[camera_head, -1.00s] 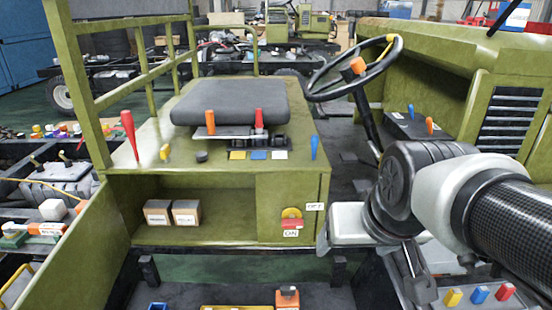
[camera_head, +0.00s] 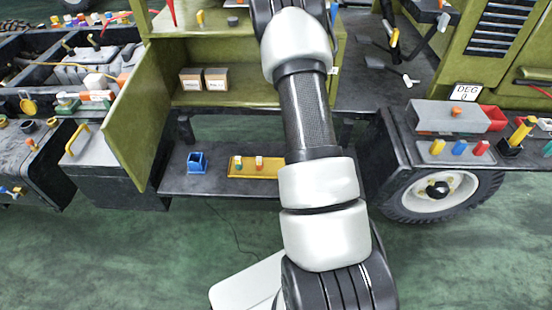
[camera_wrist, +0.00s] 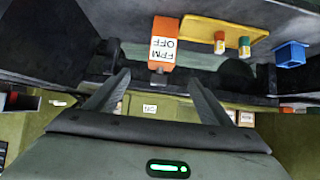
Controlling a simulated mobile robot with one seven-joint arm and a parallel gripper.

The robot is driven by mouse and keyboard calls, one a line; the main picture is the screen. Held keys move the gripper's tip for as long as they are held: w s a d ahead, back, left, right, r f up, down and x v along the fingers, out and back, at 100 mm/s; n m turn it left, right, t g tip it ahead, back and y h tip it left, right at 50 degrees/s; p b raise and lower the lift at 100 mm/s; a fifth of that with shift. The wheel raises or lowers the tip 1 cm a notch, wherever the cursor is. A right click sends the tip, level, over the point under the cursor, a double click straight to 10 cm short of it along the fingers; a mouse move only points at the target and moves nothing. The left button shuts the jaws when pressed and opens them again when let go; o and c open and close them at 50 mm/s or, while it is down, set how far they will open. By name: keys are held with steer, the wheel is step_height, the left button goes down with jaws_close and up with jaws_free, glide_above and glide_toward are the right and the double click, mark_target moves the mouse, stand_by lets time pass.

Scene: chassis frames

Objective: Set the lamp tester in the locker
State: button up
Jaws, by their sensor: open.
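My gripper (camera_wrist: 157,82) is open and empty. Its two fingers point towards the block, which is beyond the tips and roughly between them. In the head view, my own arm hides the gripper and the block. The locker seems to be the olive compartment (camera_head: 240,93) above the shelf. Its door (camera_head: 140,118) stands open to the left. Two small labelled boxes (camera_head: 215,78) sit inside it.
On the shelf, a yellow tray (camera_head: 240,172) holds small parts, with a blue holder (camera_head: 197,162) beside it; the tray also shows in the wrist view (camera_wrist: 199,27). A wheel (camera_head: 440,192) and a parts bench are at right. The green floor in front is clear.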

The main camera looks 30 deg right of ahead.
steer(key=b+x, duration=0.9)
steer(key=x, duration=0.8)
steer(key=shift+w+a+f, duration=0.1)
steer(key=shift+w, duration=0.05)
steer(key=c, duration=1.3)
steer(key=shift+c, duration=0.9)
